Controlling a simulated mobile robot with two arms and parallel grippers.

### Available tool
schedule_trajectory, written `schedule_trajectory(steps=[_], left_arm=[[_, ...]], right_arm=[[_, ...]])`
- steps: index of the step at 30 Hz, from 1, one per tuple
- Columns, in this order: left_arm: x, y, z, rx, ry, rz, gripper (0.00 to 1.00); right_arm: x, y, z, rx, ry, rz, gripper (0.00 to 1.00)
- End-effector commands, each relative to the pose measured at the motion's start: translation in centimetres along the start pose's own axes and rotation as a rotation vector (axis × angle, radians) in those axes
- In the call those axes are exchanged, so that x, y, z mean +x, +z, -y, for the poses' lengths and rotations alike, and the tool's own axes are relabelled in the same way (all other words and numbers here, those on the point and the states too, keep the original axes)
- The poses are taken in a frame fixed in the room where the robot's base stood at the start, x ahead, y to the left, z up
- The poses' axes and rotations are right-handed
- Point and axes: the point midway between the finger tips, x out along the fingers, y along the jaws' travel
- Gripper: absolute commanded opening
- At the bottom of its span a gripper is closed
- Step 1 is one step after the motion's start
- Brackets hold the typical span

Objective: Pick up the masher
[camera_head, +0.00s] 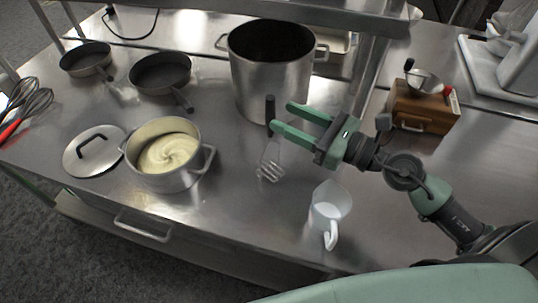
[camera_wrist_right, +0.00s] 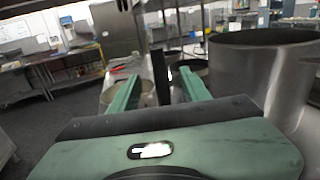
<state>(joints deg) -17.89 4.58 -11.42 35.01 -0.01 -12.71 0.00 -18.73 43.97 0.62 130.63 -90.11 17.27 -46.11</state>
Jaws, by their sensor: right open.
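The masher (camera_head: 271,160) has a black upright handle and a pale slotted metal head at the bottom, and it is on the steel counter. My right gripper (camera_head: 281,115) is open, with its green fingers reaching left at the height of the black handle. In the right wrist view the dark handle (camera_wrist_right: 162,78) stands between the two open fingers (camera_wrist_right: 160,88). I cannot tell whether either finger touches it. My left gripper is not in view.
A large steel pot (camera_head: 268,80) stands close behind the masher. A pot of mash (camera_head: 182,178) is at left, beside a lid (camera_head: 93,150). A white jug (camera_head: 330,205) stands front right. A wooden box (camera_head: 424,108) is farther right. Two pans and whisks lie at left.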

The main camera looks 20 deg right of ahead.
Motion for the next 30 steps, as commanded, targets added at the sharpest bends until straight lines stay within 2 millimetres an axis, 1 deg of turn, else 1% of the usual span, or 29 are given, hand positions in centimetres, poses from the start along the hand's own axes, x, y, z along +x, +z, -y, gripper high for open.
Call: schedule_trajectory(steps=[1, 3, 5, 9, 13, 17, 20, 24, 27, 30], left_arm=[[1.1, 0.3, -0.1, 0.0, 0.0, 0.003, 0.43], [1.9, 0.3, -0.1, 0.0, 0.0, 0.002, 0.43], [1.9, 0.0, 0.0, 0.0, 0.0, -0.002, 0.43], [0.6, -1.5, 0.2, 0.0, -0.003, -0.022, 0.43], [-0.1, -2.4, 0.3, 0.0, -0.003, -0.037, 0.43], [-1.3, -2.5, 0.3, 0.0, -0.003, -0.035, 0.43], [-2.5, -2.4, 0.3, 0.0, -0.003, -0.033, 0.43], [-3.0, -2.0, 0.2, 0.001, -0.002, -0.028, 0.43], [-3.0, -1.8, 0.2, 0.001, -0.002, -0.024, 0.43], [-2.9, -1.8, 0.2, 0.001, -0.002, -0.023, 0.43]], right_arm=[[0.0, -1.1, 0.0, 0.0, 0.0, 0.0, 0.47], [0.0, -1.9, 0.0, 0.0, 0.0, 0.0, 0.47], [0.1, -2.0, 0.0, 0.0, -0.001, 0.001, 0.47], [1.5, -1.4, 0.2, 0.001, -0.003, 0.005, 0.47], [2.6, -1.5, 0.0, 0.002, -0.001, 0.003, 0.47], [4.0, -1.1, 0.0, 0.002, -0.001, 0.004, 0.47], [5.6, -0.8, -0.1, 0.003, -0.001, 0.004, 0.47], [7.3, -1.2, -0.1, 0.001, -0.001, 0.002, 0.47], [7.8, -1.4, -0.2, 0.0, 0.0, 0.001, 0.47], [7.9, -1.6, -0.2, 0.0, 0.0, 0.0, 0.47]])
